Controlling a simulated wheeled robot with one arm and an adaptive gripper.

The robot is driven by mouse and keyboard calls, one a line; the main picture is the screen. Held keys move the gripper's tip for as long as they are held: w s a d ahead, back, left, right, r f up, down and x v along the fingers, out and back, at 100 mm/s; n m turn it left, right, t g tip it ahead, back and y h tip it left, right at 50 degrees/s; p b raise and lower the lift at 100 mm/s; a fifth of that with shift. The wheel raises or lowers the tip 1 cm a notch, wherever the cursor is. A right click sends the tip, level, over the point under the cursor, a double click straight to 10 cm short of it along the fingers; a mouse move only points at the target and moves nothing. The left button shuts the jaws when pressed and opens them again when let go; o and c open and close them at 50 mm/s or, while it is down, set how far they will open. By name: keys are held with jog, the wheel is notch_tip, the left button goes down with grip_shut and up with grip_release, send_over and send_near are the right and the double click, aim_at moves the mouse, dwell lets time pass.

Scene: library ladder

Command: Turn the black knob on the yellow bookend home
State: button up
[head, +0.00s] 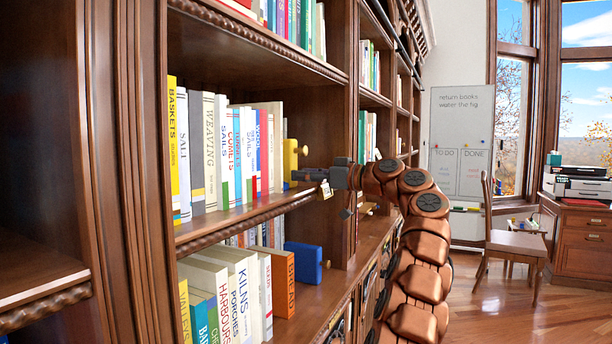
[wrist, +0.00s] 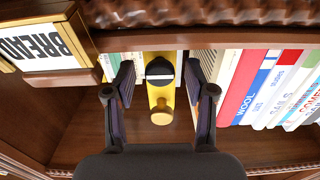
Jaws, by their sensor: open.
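The yellow bookend (head: 290,159) stands at the end of the upper row of books in the head view, and it also shows in the wrist view (wrist: 161,95). Its black knob (wrist: 159,71) is round, with a pale line running roughly sideways across it. The knob is hidden behind my gripper in the head view. My gripper (wrist: 159,78) is open, one finger on each side of the bookend and black knob. I see gaps on both sides; contact is not visible.
Upright books (wrist: 262,88) stand close to the right finger in the wrist view. On the shelf below, a blue bookend (head: 303,262) stands beside more books. Wooden shelf boards lie above and below my gripper.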

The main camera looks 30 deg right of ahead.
jog(key=shift+c, duration=0.4)
grip_shut()
